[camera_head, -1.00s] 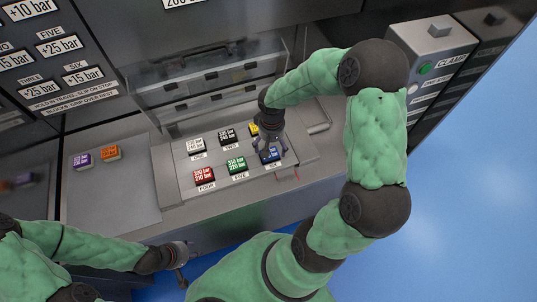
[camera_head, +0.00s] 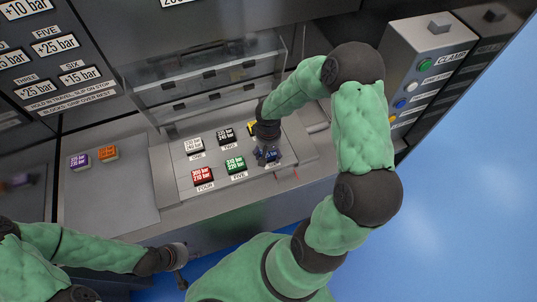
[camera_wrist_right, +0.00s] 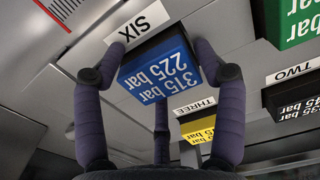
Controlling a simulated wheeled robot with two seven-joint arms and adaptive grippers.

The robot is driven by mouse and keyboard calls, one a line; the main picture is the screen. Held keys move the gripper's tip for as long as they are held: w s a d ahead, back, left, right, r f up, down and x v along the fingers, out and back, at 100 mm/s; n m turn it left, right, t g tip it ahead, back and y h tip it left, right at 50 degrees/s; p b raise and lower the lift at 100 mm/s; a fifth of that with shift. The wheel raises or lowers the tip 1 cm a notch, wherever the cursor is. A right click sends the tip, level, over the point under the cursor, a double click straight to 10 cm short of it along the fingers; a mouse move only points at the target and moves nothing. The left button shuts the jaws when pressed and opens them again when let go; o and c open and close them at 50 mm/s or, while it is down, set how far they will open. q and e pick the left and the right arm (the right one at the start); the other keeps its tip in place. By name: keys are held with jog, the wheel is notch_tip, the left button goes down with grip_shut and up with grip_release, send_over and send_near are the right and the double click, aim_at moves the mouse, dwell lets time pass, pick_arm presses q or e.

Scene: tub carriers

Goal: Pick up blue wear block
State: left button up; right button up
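The blue wear block (camera_head: 271,156) sits at the SIX place, front right of the grey block tray (camera_head: 165,176), mostly covered by my right gripper. In the head view my right gripper (camera_head: 266,150) is over the block. My left gripper (camera_head: 180,272) hangs low at the front, away from the blocks; its fingers are unclear.
Red (camera_head: 203,176), green (camera_head: 235,164), white (camera_head: 194,145), black (camera_head: 226,135) and yellow (camera_head: 252,128) blocks stand close by. Purple (camera_head: 79,161) and orange (camera_head: 108,152) blocks sit on the left plate. A clear panel (camera_head: 205,80) stands behind. A clamp box (camera_head: 420,60) is at right.

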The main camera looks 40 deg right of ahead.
jog(key=c, duration=0.8)
jog(key=shift+r, duration=0.1)
